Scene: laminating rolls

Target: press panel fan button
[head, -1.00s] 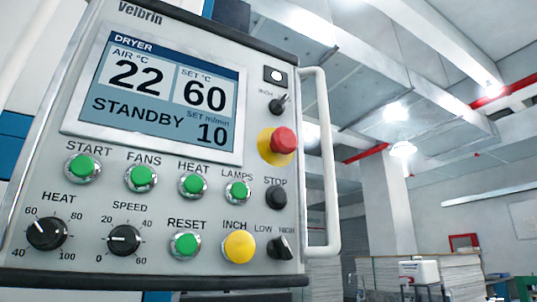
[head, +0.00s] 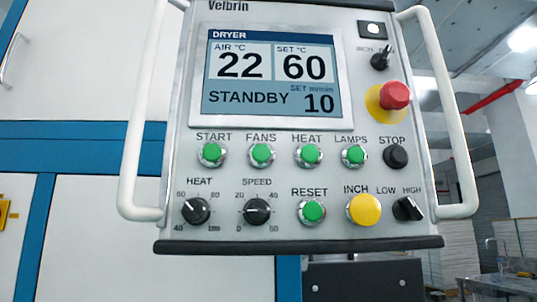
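The control panel (head: 230,170) fills the middle of the head view, facing me and tilted slightly. The green FANS button (head: 261,155) sits in the upper button row, between the START button (head: 212,153) and the HEAT button (head: 308,155). The panel's screen (head: 266,78) reads DRYER, air 22, set 60, STANDBY and set 10. Neither of my grippers is in view, and nothing covers the FANS button.
White handles (head: 136,120) (head: 447,110) stick out on both sides of the panel. A red emergency stop (head: 396,95) is at the upper right, above the black STOP button (head: 396,156). A white and blue machine (head: 70,220) stands behind on the left.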

